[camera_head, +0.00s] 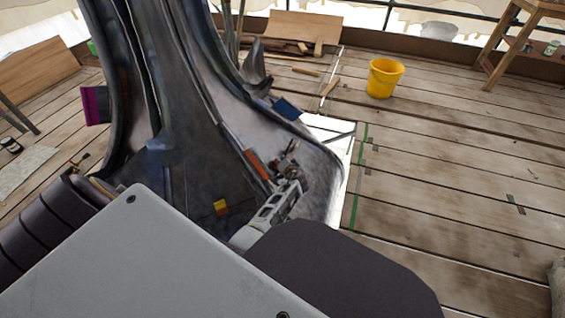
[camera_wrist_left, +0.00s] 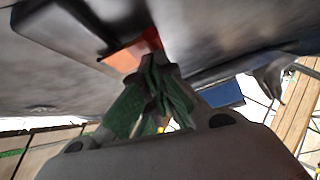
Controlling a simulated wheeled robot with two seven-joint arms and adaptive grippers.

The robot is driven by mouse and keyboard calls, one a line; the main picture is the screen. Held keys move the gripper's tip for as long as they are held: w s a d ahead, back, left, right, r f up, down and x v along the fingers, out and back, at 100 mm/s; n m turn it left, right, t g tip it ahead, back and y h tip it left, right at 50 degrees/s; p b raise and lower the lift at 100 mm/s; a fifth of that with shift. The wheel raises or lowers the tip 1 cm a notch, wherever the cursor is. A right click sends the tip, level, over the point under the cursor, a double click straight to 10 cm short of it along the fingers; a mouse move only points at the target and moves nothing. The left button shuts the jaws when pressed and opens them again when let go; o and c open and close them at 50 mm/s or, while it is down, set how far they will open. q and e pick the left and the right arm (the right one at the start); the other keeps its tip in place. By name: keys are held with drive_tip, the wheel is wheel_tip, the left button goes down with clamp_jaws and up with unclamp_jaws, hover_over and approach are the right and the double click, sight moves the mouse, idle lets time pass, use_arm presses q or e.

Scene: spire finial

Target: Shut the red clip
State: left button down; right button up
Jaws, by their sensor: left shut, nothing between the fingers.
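The red clip (camera_head: 257,164) is an orange-red strip on the lower part of the dark curved metal spire (camera_head: 205,130). In the left wrist view the red clip (camera_wrist_left: 132,52) lies just beyond my fingertips, beside a dark bar. My left gripper (camera_head: 288,160) is just right of the clip in the head view. In the left wrist view my left gripper (camera_wrist_left: 157,72) has its green-padded fingers together with nothing between them. Its tips overlap the clip's right end, and I cannot tell whether they touch it. Whether the clip is open or shut is unclear. My right gripper is not in view.
A magenta piece (camera_head: 95,105) is at the left. A yellow bucket (camera_head: 384,78) stands on the plank floor, which is mostly clear at right.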

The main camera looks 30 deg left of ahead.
use_arm(q)
drive_tip(key=shift+s+a+f, duration=0.2)
drive_tip(key=shift+s+f, duration=0.2)
drive_tip(key=shift+d, duration=0.4)
drive_tip(key=shift+w+d+r, duration=0.1)
drive_tip(key=shift+r, duration=0.05)
drive_tip(key=shift+w+d+r, duration=0.15)
drive_tip(key=shift+w, duration=0.05)
drive_tip(key=shift+r, duration=0.1)
